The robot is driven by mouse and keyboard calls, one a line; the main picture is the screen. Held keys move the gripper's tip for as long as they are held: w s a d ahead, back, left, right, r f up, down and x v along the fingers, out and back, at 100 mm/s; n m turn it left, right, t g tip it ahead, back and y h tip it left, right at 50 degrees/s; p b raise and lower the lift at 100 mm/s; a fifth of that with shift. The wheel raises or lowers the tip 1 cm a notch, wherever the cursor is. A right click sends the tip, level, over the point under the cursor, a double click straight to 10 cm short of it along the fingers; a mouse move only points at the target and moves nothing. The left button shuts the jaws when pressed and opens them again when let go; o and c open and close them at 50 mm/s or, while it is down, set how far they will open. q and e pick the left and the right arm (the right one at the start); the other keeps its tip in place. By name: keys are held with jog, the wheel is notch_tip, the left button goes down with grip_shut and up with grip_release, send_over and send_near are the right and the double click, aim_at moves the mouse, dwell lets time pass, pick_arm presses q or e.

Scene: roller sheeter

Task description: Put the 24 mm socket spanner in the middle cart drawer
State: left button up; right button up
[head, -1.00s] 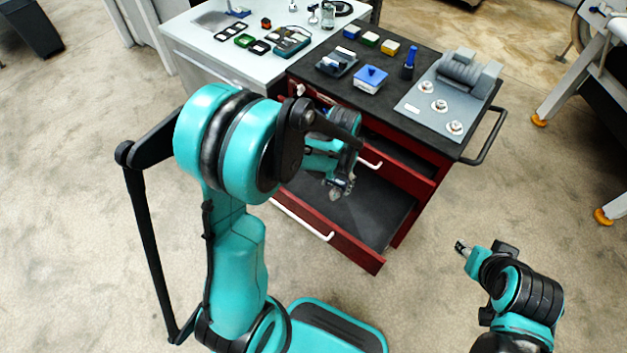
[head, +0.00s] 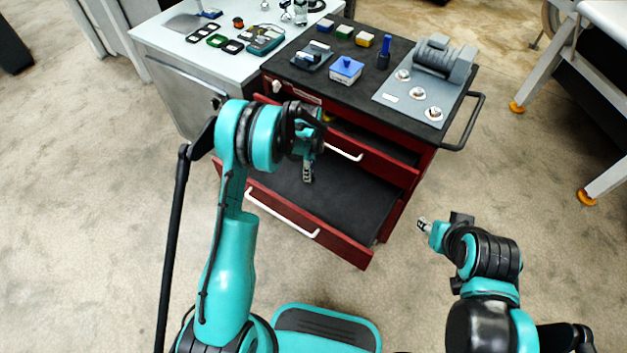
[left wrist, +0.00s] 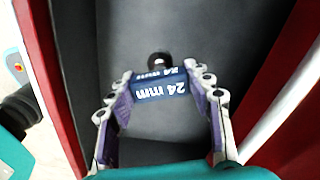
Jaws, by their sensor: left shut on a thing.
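The 24 mm socket spanner shows in the left wrist view as a dark blue block (left wrist: 160,90) lettered "24 mm", with a dark round end (left wrist: 159,62) beyond it. My left gripper (left wrist: 164,108) is shut on it, one finger on each side. In the head view my left gripper (head: 308,172) is over the dark floor of a wide-open red cart drawer (head: 352,205); the spanner is hard to make out there. I cannot tell whether the spanner touches the drawer floor. My right gripper (head: 424,225) is right of the cart, away from it; its jaw state is unclear.
A higher red drawer with a white handle (head: 343,153) is partly open just behind my left gripper. The cart top (head: 330,88) holds small boxes, a blue-lidded box (head: 346,69) and a grey roller fixture (head: 440,60). A light table (head: 165,40) adjoins at left.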

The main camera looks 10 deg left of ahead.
pick_arm(q)
notch_tip(320, 180, down, 8)
jog(key=shift+r+b, duration=0.25)
jog(key=shift+b, duration=0.85)
jog(key=shift+r, duration=0.1)
jog(key=o, duration=1.3)
jog(key=shift+o, duration=0.2)
